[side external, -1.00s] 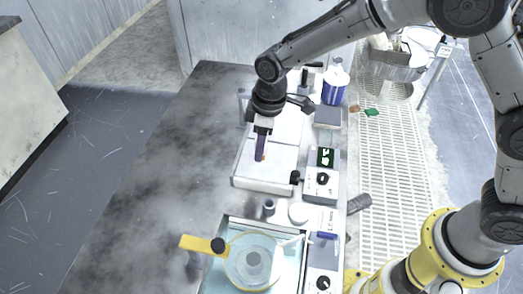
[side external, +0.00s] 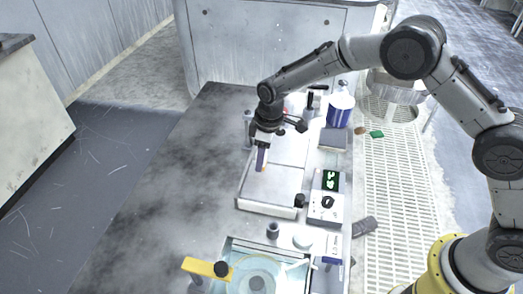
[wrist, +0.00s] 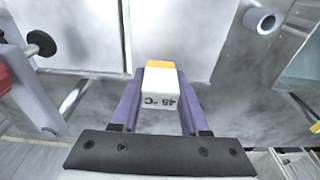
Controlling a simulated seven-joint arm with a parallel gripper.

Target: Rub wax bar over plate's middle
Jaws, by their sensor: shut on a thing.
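My gripper (side external: 262,157) has two purple fingers and is shut on the wax bar, pointing down over the plate. In the wrist view the bar (wrist: 160,98) is a white block marked "45 °C" with an orange-yellow end, held between both fingers (wrist: 160,115). In the side view only a little of the bar's orange end shows below the fingers. The pale flat plate (side external: 275,188) is the nearer of two adjoining panels, and it also shows in the wrist view (wrist: 178,35). The bar's end is over the plate's back left part; I cannot tell whether it touches.
A second pale panel (side external: 290,148) adjoins behind. A control box with a green display (side external: 326,205) stands to the right. A blue-and-white container (side external: 339,110) is at the back. The bench at left is clear.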

